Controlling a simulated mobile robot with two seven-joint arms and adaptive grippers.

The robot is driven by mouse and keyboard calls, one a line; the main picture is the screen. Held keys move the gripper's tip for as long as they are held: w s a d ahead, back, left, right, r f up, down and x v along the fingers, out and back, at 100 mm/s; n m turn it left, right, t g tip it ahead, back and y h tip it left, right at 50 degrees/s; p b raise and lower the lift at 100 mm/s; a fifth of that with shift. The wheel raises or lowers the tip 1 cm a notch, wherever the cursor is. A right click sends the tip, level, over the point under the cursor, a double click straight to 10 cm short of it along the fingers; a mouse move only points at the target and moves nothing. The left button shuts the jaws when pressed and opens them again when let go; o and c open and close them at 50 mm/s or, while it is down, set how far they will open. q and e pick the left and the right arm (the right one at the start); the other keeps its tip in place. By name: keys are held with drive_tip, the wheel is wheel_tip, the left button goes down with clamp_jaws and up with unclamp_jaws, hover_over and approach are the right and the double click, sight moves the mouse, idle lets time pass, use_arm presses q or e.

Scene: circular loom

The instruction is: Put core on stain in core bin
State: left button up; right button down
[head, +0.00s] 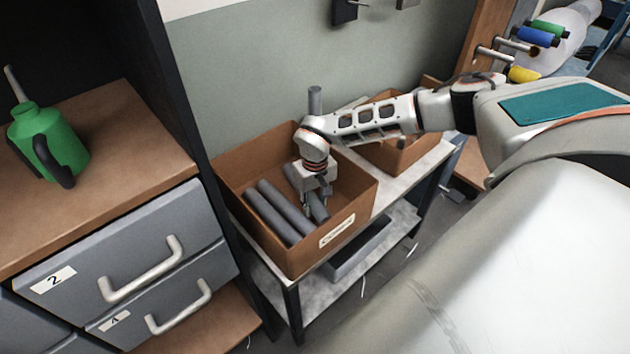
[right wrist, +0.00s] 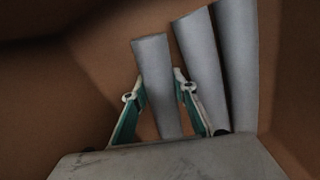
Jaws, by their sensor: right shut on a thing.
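The core bin (head: 250,240) is an open brown cardboard box with a white label on its front, standing on a shelf unit. My right gripper (head: 313,205) reaches down inside it and is shut on a grey cylindrical core (head: 320,211). In the right wrist view its fingers (right wrist: 161,95) stand on both sides of that core (right wrist: 153,70). Two more grey cores (head: 263,214) lie side by side left of it in the bin; they also show in the right wrist view (right wrist: 205,70). No stain can be made out. My left gripper is out of view.
A second cardboard box (head: 398,158) stands behind, right of the bin, partly hidden by my arm. A grey upright cylinder (head: 315,100) shows behind my wrist. At left, a green can (head: 48,140) stands on a wooden-topped drawer cabinet (head: 120,270) close to the bin.

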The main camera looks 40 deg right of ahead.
drive_tip(key=shift+s+f, duration=0.25)
drive_tip(key=shift+f, duration=0.25)
drive_tip(key=shift+s+f, duration=0.2)
drive_tip(key=shift+f, duration=0.3)
drive_tip(key=shift+a+b, duration=0.1)
drive_tip(key=shift+b, duration=0.2)
drive_tip(key=c, duration=1.6)
unclamp_jaws()
drive_tip(key=shift+f, duration=0.1)
drive_tip(key=shift+o, duration=0.4)
drive_tip(key=shift+w+f, duration=0.3)
drive_tip(key=shift+r, duration=0.35)
drive_tip(key=shift+r, duration=0.1)
drive_tip(key=shift+r, duration=0.25)
drive_tip(key=shift+w+r, duration=0.1)
drive_tip(key=shift+r, duration=3.7)
